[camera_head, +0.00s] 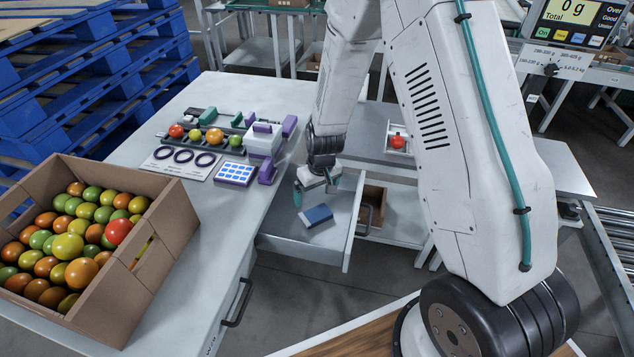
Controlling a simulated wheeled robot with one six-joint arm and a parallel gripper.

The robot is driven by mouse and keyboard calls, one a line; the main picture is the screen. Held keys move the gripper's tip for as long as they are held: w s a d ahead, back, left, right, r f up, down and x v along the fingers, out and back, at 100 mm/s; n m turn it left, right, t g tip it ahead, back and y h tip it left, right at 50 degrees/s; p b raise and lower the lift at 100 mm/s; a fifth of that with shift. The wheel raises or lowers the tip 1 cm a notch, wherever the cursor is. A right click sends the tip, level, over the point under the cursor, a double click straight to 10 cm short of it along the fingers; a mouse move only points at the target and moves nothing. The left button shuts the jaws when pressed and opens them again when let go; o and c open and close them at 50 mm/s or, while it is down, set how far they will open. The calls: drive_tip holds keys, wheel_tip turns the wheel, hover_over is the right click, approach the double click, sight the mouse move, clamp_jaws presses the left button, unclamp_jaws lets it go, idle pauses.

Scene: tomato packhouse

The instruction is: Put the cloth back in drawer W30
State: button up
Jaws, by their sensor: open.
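An open drawer (285,228) sticks out from the right side of the left table, with its front panel and dark handle toward the right. A small folded blue piece, which looks like the cloth (318,215), lies on the drawer's floor near the front panel. My gripper (316,188) is over the drawer, just behind the cloth in the picture, with its teal-tipped fingers apart and nothing seen between them. I cannot tell from here how high it is above the drawer floor. The open drawer's label cannot be read.
A shut drawer with a dark handle (238,302) is nearer on the same table. A carton of tomatoes (160,245) and a sorting fixture (265,140) stand on the tabletop. A cardboard box (377,200) is beyond the drawer front. My arm hides much of the right side.

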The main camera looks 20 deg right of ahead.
drive_tip(key=s+r, duration=0.4)
drive_tip(key=r, duration=0.5)
drive_tip(key=s+d+r, duration=0.1)
drive_tip(key=s+r, duration=0.3)
drive_tip(key=r, duration=0.5)
drive_tip(key=s+r, duration=0.5)
drive_tip(key=r, duration=0.4)
drive_tip(key=s+r+m, duration=0.1)
drive_tip(key=s+r, duration=0.3)
drive_tip(key=s, duration=0.5)
drive_tip(key=s+d+r, duration=0.1)
drive_tip(key=s+r, duration=0.3)
drive_tip(key=s, duration=0.4)
drive_tip(key=shift+s+d+r+m+h, duration=0.25)
drive_tip(key=shift+s+d+m+h, duration=0.05)
drive_tip(key=shift+s+m, duration=0.1)
